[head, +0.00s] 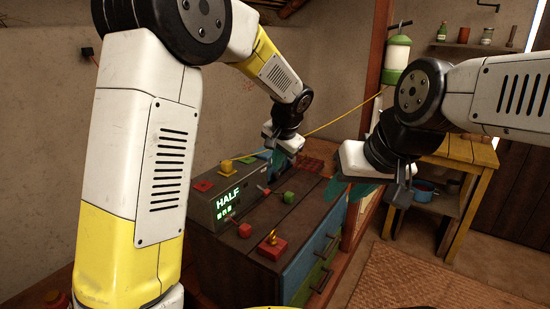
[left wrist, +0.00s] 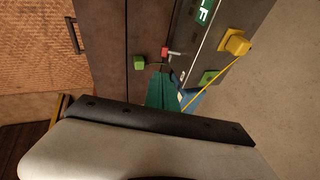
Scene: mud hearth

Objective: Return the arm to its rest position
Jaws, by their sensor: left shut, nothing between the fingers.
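My left gripper (head: 277,164) is over the back part of the dark wooden cabinet (head: 240,246), beside the box with the lit "HALF" display (head: 228,198). Its teal fingers (left wrist: 163,92) are closed together with nothing between them in the left wrist view. They point toward the cabinet top; whether they touch anything is not clear. My left arm crosses the left side of the head view. My right gripper (head: 350,190) hangs to the right of the cabinet, its teal fingers apart and empty.
A yellow cord runs from a yellow block (head: 226,166) past my left gripper to a green-and-white lantern (head: 397,55). Green (head: 289,198) and red (head: 272,246) blocks sit on the cabinet. A wooden table (head: 455,165) with a blue pot (head: 424,190) stands right. The woven mat (head: 400,275) is clear.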

